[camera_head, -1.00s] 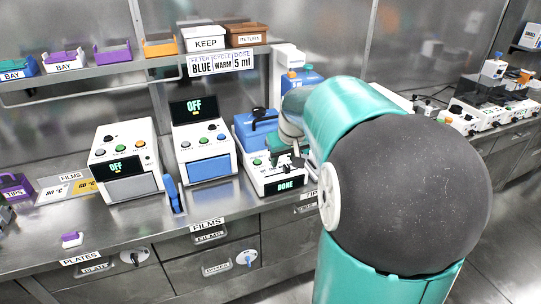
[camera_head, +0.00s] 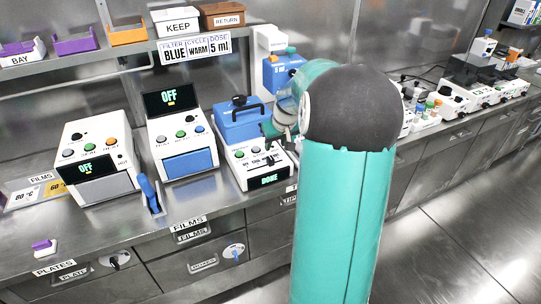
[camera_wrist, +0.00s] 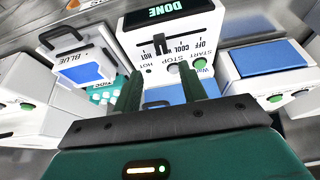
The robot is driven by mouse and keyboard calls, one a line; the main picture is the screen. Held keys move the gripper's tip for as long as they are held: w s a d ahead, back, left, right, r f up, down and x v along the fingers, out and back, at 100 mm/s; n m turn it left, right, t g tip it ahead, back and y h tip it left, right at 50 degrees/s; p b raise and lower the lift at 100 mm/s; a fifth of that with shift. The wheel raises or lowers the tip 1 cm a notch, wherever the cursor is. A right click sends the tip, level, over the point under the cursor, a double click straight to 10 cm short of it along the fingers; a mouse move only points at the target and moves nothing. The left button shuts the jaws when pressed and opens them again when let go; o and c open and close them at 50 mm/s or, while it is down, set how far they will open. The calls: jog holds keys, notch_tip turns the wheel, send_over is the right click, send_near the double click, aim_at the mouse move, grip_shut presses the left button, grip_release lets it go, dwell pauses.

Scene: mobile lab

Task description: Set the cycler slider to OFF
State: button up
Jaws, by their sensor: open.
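The cycler (camera_head: 250,166) is a white box on the bench with a black display reading DONE. In the wrist view its panel (camera_wrist: 205,22) carries a slot with a dark slider knob (camera_wrist: 160,43), printed words including OFF, COOL and HOT, and round buttons. The knob stands left of the OFF word (camera_wrist: 201,43), apart from it. My gripper (camera_wrist: 160,90) is open and empty, its two dark green fingers just short of the panel below the slider. In the head view my arm reaches over the cycler's right side and the fingers are hard to make out.
A blue box with a black handle (camera_head: 238,118) stands behind the cycler panel. Two white devices (camera_head: 92,160) (camera_head: 182,140) reading OFF stand to the left, with a blue-handled item (camera_head: 150,194) between them. A shelf sign (camera_head: 195,46) reads BLUE, WARM, 5 ml. The floor at right is clear.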

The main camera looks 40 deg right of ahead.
aim_at(270, 158)
jog(key=x, duration=0.9)
jog(key=shift+w+a+f, duration=0.1)
jog(key=shift+w+f, duration=0.05)
jog(key=shift+f, duration=0.1)
grip_shut()
